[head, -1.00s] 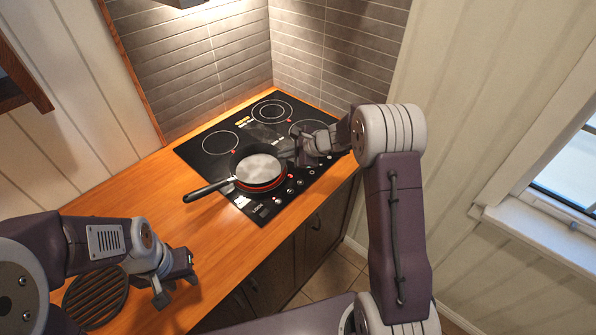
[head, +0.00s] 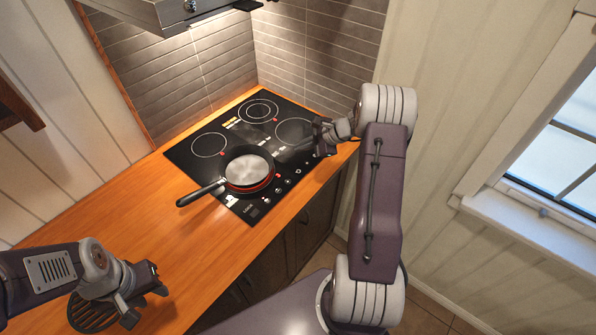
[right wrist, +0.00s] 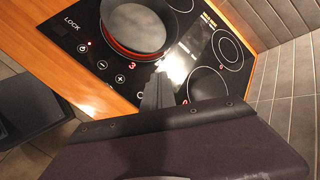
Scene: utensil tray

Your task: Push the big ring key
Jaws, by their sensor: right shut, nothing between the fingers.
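The black cooktop (head: 180,154) has a row of small touch keys along its front edge. In the right wrist view a white ring-shaped key mark (right wrist: 140,95) lies just left of my gripper's tip, past the plus key (right wrist: 120,79); I cannot tell for certain that it is the big ring key. My right gripper (head: 308,142) is shut and empty over the cooktop's right part; its dark tip (right wrist: 157,90) also shows in the right wrist view. Contact with the glass cannot be told. My left gripper (head: 148,298) is open and empty over the counter's left front.
A black pan (head: 246,171) stands on a red-glowing front burner, its handle (head: 199,194) pointing left over the wooden counter. A dark slatted round trivet (head: 88,316) lies under my left gripper. A hood (head: 150,14) hangs above. Tiled walls close the back.

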